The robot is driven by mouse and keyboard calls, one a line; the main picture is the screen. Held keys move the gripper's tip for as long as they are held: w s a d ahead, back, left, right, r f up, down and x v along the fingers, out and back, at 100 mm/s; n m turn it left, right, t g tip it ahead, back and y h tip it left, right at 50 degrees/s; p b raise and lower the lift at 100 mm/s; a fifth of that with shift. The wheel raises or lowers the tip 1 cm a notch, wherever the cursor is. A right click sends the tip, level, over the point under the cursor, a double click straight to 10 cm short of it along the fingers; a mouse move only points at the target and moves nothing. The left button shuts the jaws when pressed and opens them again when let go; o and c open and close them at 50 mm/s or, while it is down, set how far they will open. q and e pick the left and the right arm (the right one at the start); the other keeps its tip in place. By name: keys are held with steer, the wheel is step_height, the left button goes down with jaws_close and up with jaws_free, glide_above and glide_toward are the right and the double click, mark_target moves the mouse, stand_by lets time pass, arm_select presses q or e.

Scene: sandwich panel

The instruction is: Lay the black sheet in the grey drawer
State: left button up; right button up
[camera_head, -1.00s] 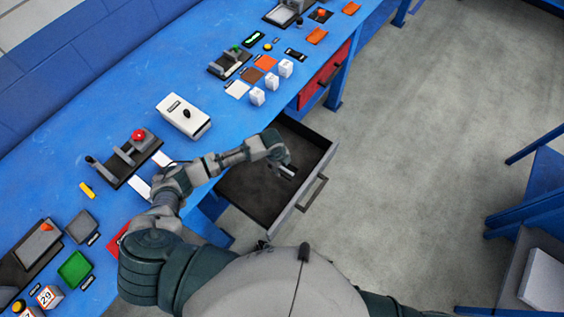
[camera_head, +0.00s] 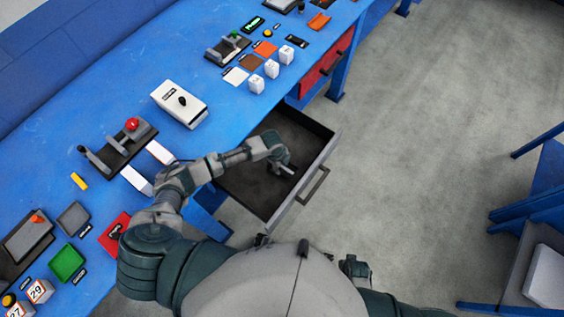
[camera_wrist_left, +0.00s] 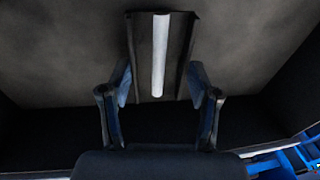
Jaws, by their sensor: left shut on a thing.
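The grey drawer (camera_head: 308,182) stands pulled out from under the blue workbench, with a dark inside and a handle on its front. My left gripper (camera_head: 287,168) reaches over the bench edge into the drawer. In the left wrist view my left gripper (camera_wrist_left: 160,95) has its two fingers against the sides of a dark piece, the black sheet (camera_wrist_left: 142,50), with a pale strip along its middle. The drawer floor lies behind it; I cannot tell whether the sheet touches it. My right gripper (camera_head: 355,269) shows small beside my body, its jaws unclear.
The blue bench (camera_head: 80,145) carries a white box (camera_head: 180,103), a fixture with a red knob (camera_head: 131,124), several white cubes (camera_head: 271,68) and a green tray (camera_head: 67,263). A closed red drawer (camera_head: 325,65) is beyond the open one.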

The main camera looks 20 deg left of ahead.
arm_select(q)
steer(key=shift+f, duration=0.2)
stand_by(0.3)
steer(key=shift+f, duration=0.5)
steer(key=o, duration=1.2)
